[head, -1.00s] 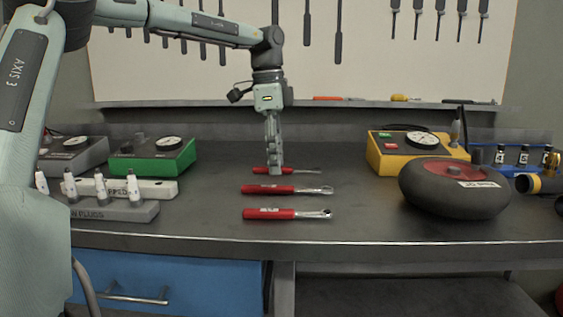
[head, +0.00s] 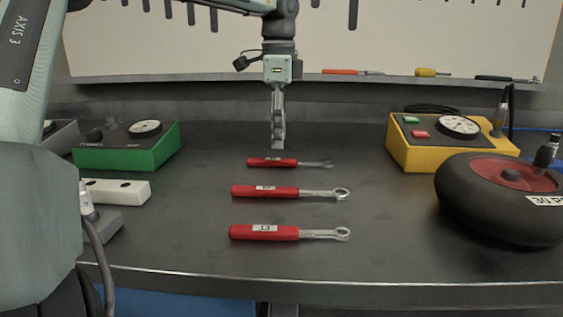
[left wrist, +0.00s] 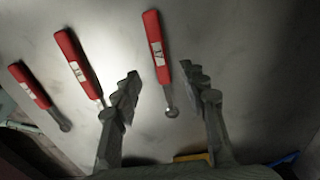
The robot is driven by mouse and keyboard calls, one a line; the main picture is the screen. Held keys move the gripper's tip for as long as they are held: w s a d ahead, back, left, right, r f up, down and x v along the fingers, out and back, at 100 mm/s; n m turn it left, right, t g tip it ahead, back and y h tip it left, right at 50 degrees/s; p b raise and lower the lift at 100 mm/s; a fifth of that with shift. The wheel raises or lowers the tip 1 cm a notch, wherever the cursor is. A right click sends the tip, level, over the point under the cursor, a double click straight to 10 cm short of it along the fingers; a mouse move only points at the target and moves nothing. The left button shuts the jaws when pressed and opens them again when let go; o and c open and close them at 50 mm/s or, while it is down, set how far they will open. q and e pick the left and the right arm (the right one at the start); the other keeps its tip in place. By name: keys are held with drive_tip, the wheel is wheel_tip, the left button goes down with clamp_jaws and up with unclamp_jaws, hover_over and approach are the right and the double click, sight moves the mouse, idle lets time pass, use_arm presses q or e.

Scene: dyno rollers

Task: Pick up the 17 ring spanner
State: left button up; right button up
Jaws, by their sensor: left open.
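Three red-handled spanners lie in a row on the bench. The far one, the 17 ring spanner (head: 272,162), reads 17 in the left wrist view (left wrist: 156,58). Its label is too small to read in the head view. The middle spanner (head: 264,192) and the near spanner (head: 264,232), labelled 13, lie in front of it. My left gripper (head: 278,147) points down, apart from and above the far spanner. In the left wrist view its fingers (left wrist: 160,88) are open and empty, with the 17 spanner's lower end showing between them. My right gripper is out of view.
A green box with a gauge (head: 128,150) stands at left, a yellow box (head: 450,150) at back right. A black wheel (head: 490,205) lies at right. A white block (head: 118,190) is at left. The bench around the spanners is clear.

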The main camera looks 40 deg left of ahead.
sight(278, 159)
use_arm(q)
wheel_tip(278, 159, down, 5)
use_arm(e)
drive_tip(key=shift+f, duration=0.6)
use_arm(q)
clamp_jaws()
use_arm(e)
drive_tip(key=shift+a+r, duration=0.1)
